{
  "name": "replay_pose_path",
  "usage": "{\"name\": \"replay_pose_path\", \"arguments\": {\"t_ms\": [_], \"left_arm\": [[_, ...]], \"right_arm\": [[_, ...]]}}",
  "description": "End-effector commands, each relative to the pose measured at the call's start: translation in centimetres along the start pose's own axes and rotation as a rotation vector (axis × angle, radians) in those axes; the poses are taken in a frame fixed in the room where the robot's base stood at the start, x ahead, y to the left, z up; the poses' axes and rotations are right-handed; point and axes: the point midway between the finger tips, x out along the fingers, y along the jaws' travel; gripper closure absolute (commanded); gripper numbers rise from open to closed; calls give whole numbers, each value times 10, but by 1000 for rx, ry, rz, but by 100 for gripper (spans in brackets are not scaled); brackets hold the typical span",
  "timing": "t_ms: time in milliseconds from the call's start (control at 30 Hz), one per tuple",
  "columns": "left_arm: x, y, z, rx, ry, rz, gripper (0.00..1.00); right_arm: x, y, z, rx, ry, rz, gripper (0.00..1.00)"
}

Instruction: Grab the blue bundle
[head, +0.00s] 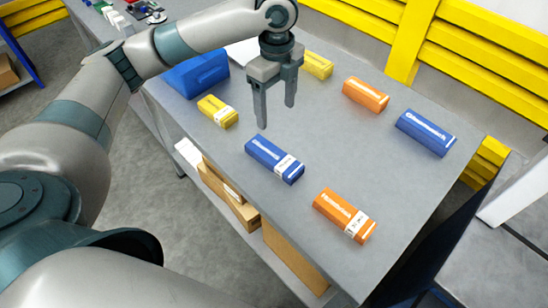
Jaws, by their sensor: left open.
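A blue bundle (274,160) with a white band lies on the grey table in the middle of the head view. A second blue bundle (425,133) lies farther right, near the table's right edge. My left gripper (276,116) is open and empty, with its fingers pointing down. In the picture its fingertips are just above the nearer blue bundle, apart from it. My right gripper is not in view.
An orange bundle (344,215) lies at the front right, another orange bundle (365,95) at the back. Yellow bundles (218,111) (317,65) and a blue bin-like object (197,74) are near the gripper. Yellow railings (470,50) stand behind the grey table (335,140).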

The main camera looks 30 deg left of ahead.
Motion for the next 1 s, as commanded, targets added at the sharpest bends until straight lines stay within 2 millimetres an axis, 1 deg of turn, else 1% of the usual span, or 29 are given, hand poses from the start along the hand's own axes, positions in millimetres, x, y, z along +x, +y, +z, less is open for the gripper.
{"name": "replay_pose_path", "arguments": {"t_ms": [133, 267, 733, 900, 1000], "left_arm": [[5, 0, 0, 0, 1, 2, 31], [19, 1, 0, -1, 1, 3, 31], [99, 2, 0, -1, 0, 4, 31], [118, 1, 0, 0, 1, 1, 31], [122, 1, 0, 0, 0, 0, 31]], "right_arm": [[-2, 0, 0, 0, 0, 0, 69], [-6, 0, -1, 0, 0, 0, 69], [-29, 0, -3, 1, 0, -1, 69], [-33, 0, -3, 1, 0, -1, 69], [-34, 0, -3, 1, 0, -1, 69]]}}
